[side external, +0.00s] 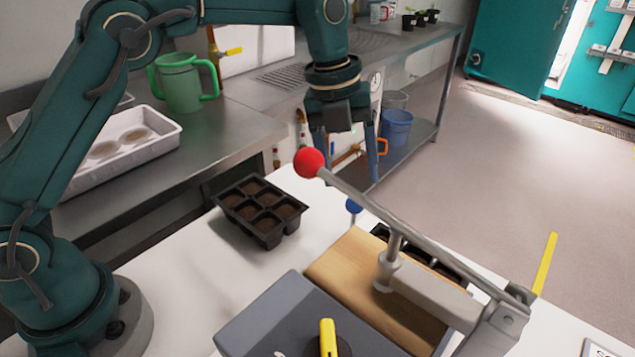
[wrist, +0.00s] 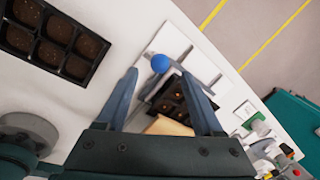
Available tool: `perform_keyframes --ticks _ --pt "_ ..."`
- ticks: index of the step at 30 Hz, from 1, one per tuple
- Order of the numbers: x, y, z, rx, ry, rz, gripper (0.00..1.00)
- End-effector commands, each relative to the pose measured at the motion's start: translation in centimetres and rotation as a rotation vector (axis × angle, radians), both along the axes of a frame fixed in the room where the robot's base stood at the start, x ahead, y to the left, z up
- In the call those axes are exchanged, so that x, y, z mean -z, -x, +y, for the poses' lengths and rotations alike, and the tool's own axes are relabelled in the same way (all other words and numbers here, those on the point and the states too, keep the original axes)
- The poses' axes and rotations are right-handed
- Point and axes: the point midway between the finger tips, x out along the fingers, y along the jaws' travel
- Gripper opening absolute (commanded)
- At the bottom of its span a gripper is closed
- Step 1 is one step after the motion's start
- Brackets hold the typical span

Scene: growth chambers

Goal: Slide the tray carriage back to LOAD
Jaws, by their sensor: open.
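My gripper (side external: 345,168) points down above the white bench, with its two fingers apart and nothing between them. A blue ball knob (side external: 354,206) stands below the fingers in the side view. In the wrist view the knob (wrist: 158,63) appears between and just beyond the fingertips (wrist: 160,76); I see no contact. The knob seems to belong to the tray carriage, beside a pale plate (wrist: 186,50). A black cell tray (wrist: 174,98) lies near it, partly hidden by my right finger and a wooden block (wrist: 166,127). No LOAD marking is readable.
A red-balled lever (side external: 309,162) slopes over the wooden block (side external: 340,262), close to my gripper. A black six-cell soil tray (side external: 262,208) sits left on the bench. A grey box (side external: 262,318) and a yellow-handled part (side external: 327,338) are in front. Bench space around the soil tray is clear.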

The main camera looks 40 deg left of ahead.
Motion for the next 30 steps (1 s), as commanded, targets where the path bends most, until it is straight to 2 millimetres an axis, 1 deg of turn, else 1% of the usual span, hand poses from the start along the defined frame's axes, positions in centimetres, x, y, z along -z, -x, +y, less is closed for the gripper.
perform_keyframes --ticks 1,2,3,5,6,7,10,14,19,24,27,30 --pt "0.0 0.0 0.0 0.0 0.0 0.0 0.69" --pt "0.0 0.0 0.0 0.0 0.0 0.0 0.65" --pt "0.0 0.0 0.0 -0.002 0.001 -0.001 0.49" --pt "0.0 -0.2 -0.2 -0.011 0.012 -0.007 0.26" --pt "0.4 0.0 -0.5 -0.019 0.026 0.002 0.11" --pt "0.6 0.2 -0.7 -0.027 0.035 0.015 0.0" --pt "0.8 1.3 -1.1 -0.078 0.09 0.046 0.0" --pt "-0.2 3.1 -0.6 -0.208 0.185 0.078 0.0" --pt "-1.9 5.6 0.9 -0.417 0.307 0.095 0.0" --pt "-3.1 8.2 2.9 -0.636 0.408 0.09 0.0" --pt "-3.7 9.5 3.9 -0.737 0.452 0.076 0.0" --pt "-4.1 10.4 4.7 -0.794 0.476 0.056 0.0"
